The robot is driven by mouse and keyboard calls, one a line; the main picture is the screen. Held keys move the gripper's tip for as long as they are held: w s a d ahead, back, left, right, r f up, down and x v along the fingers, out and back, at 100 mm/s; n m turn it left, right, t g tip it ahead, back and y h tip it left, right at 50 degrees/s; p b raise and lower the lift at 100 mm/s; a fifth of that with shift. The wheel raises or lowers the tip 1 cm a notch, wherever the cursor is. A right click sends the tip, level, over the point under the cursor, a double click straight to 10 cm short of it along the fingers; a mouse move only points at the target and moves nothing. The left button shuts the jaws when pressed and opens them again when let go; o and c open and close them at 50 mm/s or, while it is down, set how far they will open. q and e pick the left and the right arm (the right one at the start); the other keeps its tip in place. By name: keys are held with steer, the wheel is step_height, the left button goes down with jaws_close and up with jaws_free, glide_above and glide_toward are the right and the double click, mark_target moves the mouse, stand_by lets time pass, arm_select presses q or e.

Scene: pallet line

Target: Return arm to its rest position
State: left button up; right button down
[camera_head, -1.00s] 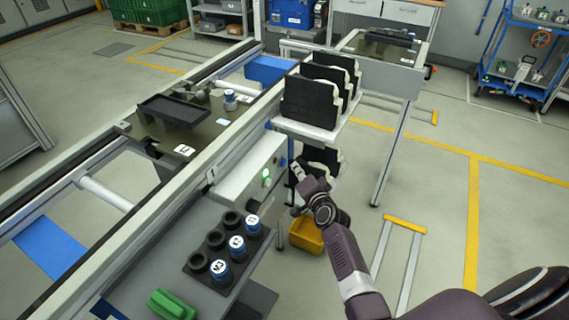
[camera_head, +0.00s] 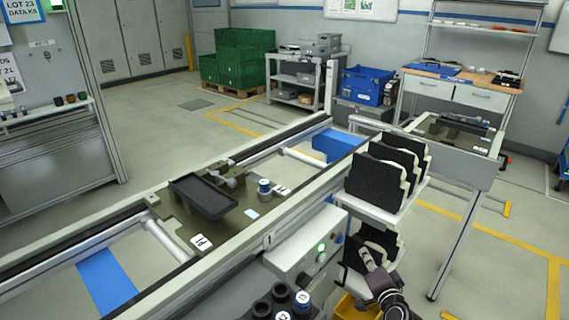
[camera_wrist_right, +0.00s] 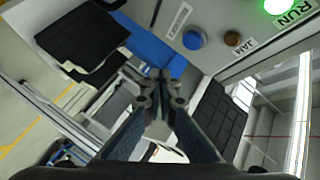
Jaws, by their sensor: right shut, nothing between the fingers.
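My right gripper (camera_head: 371,262) is at the lower right of the head view, in front of the lower black part on the rack beside the conveyor. In the right wrist view its two fingers (camera_wrist_right: 157,88) meet at their tips, shut with nothing between them. That view looks towards the control box, with the lit green RUN lamp (camera_wrist_right: 281,5), a blue button (camera_wrist_right: 193,40) and a brown JAM button (camera_wrist_right: 233,39). The gripper appears apart from them. My left gripper is not in view.
The conveyor carries a pallet with a black tray (camera_head: 203,197) and a blue-white cylinder (camera_head: 264,188). Black panels (camera_head: 377,182) stand on the rack. Black cups (camera_head: 281,293) are at the bottom edge, and a yellow bin (camera_head: 352,308) is below the gripper. The floor at right is clear.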

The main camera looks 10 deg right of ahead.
steer(key=s+a+f+n+g+y, duration=0.1)
steer(key=s+a+f+n+g, duration=0.15)
steer(key=s+f, duration=0.6)
steer(key=s+a+f+n+g, duration=0.2)
steer(key=s+a+f, duration=0.3)
steer(key=f, duration=0.7)
steer(key=s+a+f+n+g+y, duration=0.1)
steer(key=s+a+f+n+g, duration=0.15)
steer(key=s+f, duration=0.65)
steer(key=s+a+f+n+g, duration=0.1)
steer(key=s+f, duration=0.4)
steer(key=s, duration=0.6)
steer(key=s+f+n+g, duration=0.4)
steer(key=s+f, duration=0.1)
steer(key=s, duration=0.7)
steer(key=s+a+f+n+g, duration=0.1)
steer(key=s+f, duration=0.4)
steer(key=s, duration=0.6)
steer(key=shift+s+a+f+n+g, duration=0.2)
steer(key=shift+a+f+n+g, duration=0.15)
steer(key=shift+n+g, duration=0.6)
steer(key=shift+t, duration=0.25)
